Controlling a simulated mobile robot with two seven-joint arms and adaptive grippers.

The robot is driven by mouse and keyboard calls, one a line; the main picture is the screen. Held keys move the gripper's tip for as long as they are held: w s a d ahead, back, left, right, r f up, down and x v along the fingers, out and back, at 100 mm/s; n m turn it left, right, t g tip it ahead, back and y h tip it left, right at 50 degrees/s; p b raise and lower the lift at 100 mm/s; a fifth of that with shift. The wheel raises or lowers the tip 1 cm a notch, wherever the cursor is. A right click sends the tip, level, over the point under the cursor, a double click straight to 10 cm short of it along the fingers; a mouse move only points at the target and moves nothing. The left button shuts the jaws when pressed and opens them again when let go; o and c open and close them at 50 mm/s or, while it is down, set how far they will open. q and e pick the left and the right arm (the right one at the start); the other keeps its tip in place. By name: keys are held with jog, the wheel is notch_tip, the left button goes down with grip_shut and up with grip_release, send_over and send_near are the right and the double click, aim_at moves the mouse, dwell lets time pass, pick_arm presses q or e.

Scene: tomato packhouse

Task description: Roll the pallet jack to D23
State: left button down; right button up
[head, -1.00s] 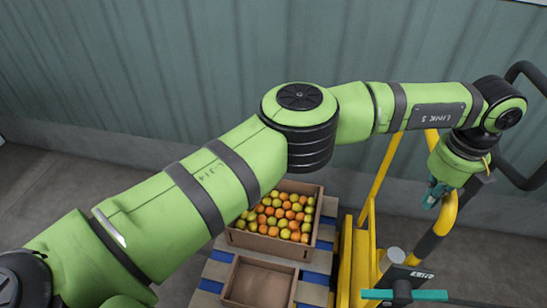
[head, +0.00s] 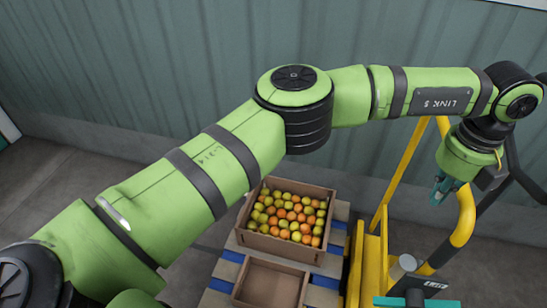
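The yellow pallet jack (head: 383,245) stands at the right, with yellow uprights and a black handle loop partly cut off by the right edge. A wooden pallet (head: 226,270) with blue blocks lies to its left. My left arm reaches across the view. Its gripper (head: 443,190) has teal fingers pointing down beside the jack's yellow tube; I cannot tell whether they touch it or how far apart they are. My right gripper cannot be made out. No D23 marking shows.
A wooden crate of tomatoes (head: 327,228) and an empty wooden crate (head: 300,284) sit on the pallet. A corrugated wall (head: 180,60) with a low concrete base (head: 100,140) runs behind. Bare grey floor (head: 50,185) shows at left. A teal bar (head: 415,301) crosses the bottom edge.

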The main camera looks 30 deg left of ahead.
pick_arm(q)
notch_tip(320, 180, up, 6)
jog(key=p, duration=0.3)
jog(key=shift+r, duration=0.2)
jog(key=shift+f, duration=0.1)
